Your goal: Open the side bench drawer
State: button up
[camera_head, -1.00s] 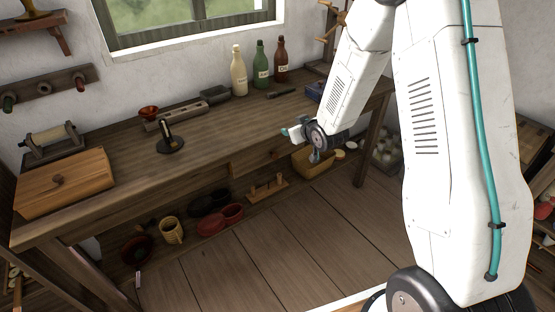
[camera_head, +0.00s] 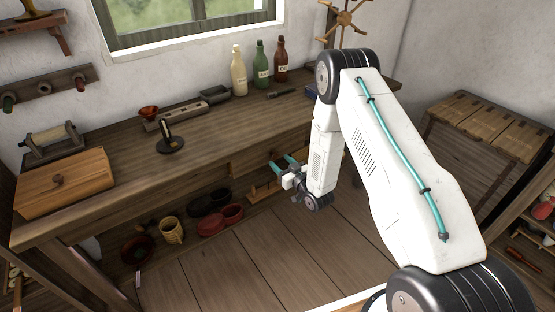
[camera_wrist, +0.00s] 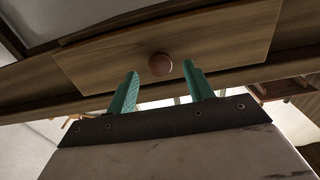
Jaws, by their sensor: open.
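The bench drawer (camera_wrist: 110,58) shows in the wrist view as a wooden front with a round brown knob (camera_wrist: 160,64) at its middle. The drawer front looks shut. My gripper (camera_wrist: 160,88) is open, its two teal fingers apart, with the knob beyond the fingertips and roughly between them in the picture. I cannot tell the exact gap, but the fingers do not appear to touch the knob. In the head view my gripper (camera_head: 282,165) is in front of the bench's front edge, and it and the arm hide much of the drawer.
The wooden workbench (camera_head: 120,170) carries a lidded box (camera_head: 65,180), a small black stand (camera_head: 170,146) and several bottles. A slatted wooden chest (camera_head: 470,150) stands at the right. The floor (camera_head: 270,255) in front is clear.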

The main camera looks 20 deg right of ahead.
jog(key=shift+x, duration=1.5)
